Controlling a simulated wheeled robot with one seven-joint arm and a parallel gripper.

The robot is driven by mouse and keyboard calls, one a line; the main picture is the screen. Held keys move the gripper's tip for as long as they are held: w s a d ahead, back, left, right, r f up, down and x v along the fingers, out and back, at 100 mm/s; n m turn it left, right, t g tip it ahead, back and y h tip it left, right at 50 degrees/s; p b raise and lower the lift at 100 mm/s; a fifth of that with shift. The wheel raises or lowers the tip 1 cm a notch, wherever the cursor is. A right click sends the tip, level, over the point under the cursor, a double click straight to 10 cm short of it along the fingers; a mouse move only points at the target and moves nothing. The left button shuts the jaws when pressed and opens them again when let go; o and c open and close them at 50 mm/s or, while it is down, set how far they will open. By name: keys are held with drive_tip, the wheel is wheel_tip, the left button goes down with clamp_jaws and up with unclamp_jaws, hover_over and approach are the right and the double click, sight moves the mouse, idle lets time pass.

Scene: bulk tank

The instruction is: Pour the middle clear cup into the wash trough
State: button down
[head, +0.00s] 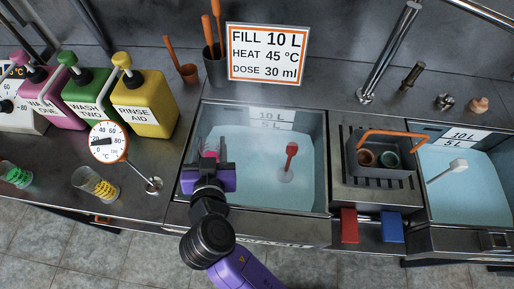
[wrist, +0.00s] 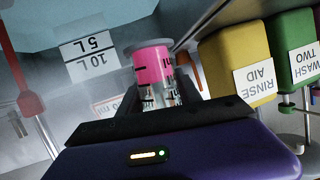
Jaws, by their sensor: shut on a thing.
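My gripper (head: 209,163) is shut on a clear graduated cup with pink contents (head: 210,147), above the left part of the wash trough (head: 322,165). In the wrist view, the clear cup (wrist: 155,68) sits between the fingers, with the pink gathered toward its far end. That view is inverted and I cannot tell how far the cup is tilted. The trough holds pale blue water, and no pink stream shows. The gripper hides part of the cup in the head view.
A red-topped piece (head: 290,150) stands in the trough water. Cups with yellow (head: 97,184) and green (head: 17,174) contents stand on the left counter near a dial thermometer (head: 108,142). Yellow (head: 147,104), green and pink jugs stand behind. A caddy (head: 383,158) and second basin are right.

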drive_tip(key=w+d+f+m+g+y+p, duration=0.1)
drive_tip(key=d+f+m+g+y, duration=0.1)
drive_tip(key=f+m, duration=0.3)
drive_tip(key=shift+w+d+f+g+y+p, duration=0.35)
drive_tip(key=shift+d+y, duration=0.25)
drive_tip(key=shift+y, duration=0.1)
drive_tip(key=shift+a+r+m+y, duration=0.15)
drive_tip(key=shift+r+m+y, duration=0.4)
drive_tip(key=shift+m, duration=0.35)
idle(1.0)
drive_tip(key=shift+s+r+m+g+y+b, duration=0.1)
drive_tip(key=shift+r+m+g+y+b, duration=0.35)
drive_tip(key=shift+m+y+b, duration=0.45)
idle(0.8)
drive_tip(key=shift+w+d+r+m+y+b, duration=0.25)
drive_tip(key=shift+w+d+r+m+b, duration=0.2)
drive_tip(key=shift+d, duration=0.2)
idle(0.6)
drive_tip(key=shift+d+r+m+y, duration=0.1)
drive_tip(key=shift+r+m+y, duration=0.4)
drive_tip(key=shift+m, duration=0.35)
idle(1.0)
